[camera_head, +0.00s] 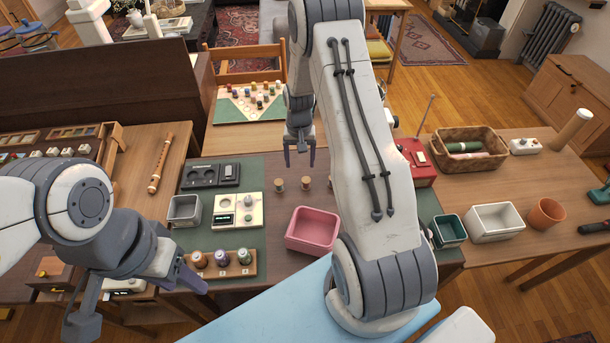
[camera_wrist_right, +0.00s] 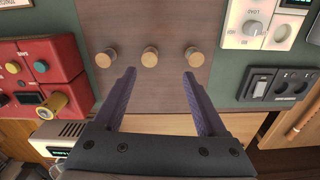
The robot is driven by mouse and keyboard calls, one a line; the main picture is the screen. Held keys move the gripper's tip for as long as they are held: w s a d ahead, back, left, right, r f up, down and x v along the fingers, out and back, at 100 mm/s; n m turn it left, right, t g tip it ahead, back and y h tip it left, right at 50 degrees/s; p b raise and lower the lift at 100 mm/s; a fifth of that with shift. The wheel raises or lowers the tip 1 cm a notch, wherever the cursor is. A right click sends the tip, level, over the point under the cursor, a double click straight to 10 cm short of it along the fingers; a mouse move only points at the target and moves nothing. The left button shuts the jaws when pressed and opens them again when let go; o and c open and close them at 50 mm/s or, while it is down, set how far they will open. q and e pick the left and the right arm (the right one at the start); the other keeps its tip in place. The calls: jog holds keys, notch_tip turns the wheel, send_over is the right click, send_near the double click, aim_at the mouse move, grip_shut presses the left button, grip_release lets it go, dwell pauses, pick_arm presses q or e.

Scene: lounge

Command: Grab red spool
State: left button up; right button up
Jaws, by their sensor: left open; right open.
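Three small spools stand in a wooden rack (camera_head: 228,269) at the front of the table: an orange-brown one (camera_head: 200,260), a purple-grey one (camera_head: 221,258) and a green one (camera_head: 244,256). I cannot pick out a clearly red spool. My left gripper (camera_head: 137,302) is open and empty, left of the rack near the table's front edge. My right gripper (camera_head: 300,160) is open and empty above the table's middle. In the right wrist view its fingertips (camera_wrist_right: 159,74) point toward a row of three wooden pegs (camera_wrist_right: 150,56), apart from them.
A pink bin (camera_head: 312,231) stands right of the rack. A grey bin (camera_head: 184,210) and a pale panel with knobs (camera_head: 237,211) stand behind the rack. A red box (camera_head: 416,162) is partly behind my right arm. A wicker basket (camera_head: 469,145) and a white bin (camera_head: 495,222) stand right.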

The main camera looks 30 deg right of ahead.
aim_at(306, 180)
jog(key=shift+s+d+f+m, duration=0.15)
jog(key=shift+d+f+m, duration=0.05)
jog(key=shift+d+f, duration=0.4)
jog(key=shift+s+d+f+m, duration=0.1)
jog(key=shift+d+f+m, duration=0.1)
jog(key=shift+d+f, duration=0.35)
notch_tip(306, 180, down, 4)
jog(key=shift+r+p, duration=0.15)
jog(key=shift+p, duration=0.55)
jog(key=f, duration=0.1)
jog(key=f+p, duration=0.1)
jog(key=f, duration=0.1)
jog(key=f+p, duration=0.1)
jog(key=f, duration=0.1)
jog(key=shift+w, duration=0.25)
jog(key=shift+f, duration=0.5)
grip_shut()
